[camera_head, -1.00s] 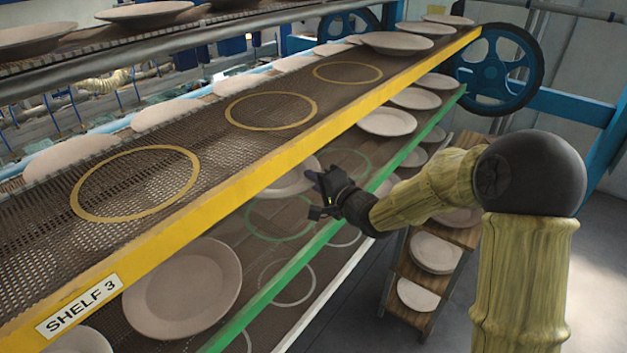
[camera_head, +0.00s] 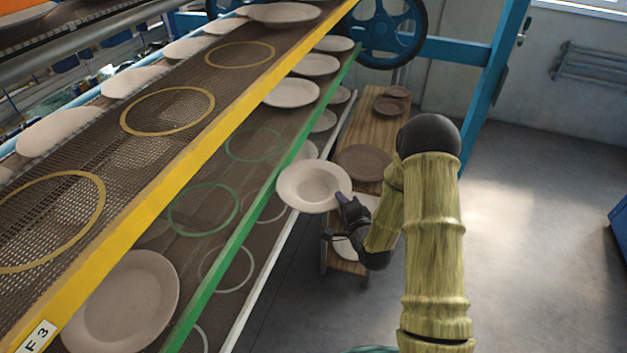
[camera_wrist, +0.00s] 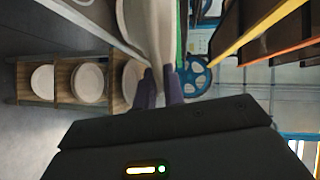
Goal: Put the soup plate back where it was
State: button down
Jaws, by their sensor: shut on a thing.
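The soup plate (camera_head: 309,189), pale with a wide rim and a sunken middle, is in the air just outside the green-edged shelf (camera_head: 235,237), tilted so its inside faces the head camera. My gripper (camera_head: 345,199) is shut on its right rim. In the wrist view the plate (camera_wrist: 155,28) is seen nearly edge-on between my fingers (camera_wrist: 160,86). Two empty green rings, a nearer one (camera_head: 203,209) and a farther one (camera_head: 254,144), mark the green-edged shelf.
Above is the yellow-edged shelf (camera_head: 175,176) with empty yellow rings. A large plate (camera_head: 122,300) lies on the green-edged shelf at the near left. A wooden cart (camera_head: 352,128) holding plates stands behind my gripper. Open floor (camera_head: 530,230) lies to the right.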

jog(key=s+d+f+m+h+b, duration=0.1)
jog(key=d+f+h+b, duration=0.1)
jog(key=f, duration=0.7)
jog(key=s+d+f+m+h+b, duration=0.1)
jog(key=f+m+h+b, duration=0.1)
jog(key=f, duration=0.8)
jog(key=shift+s+d+t+b, duration=0.3)
jog(key=shift+d, duration=0.05)
jog(key=shift+a, duration=0.15)
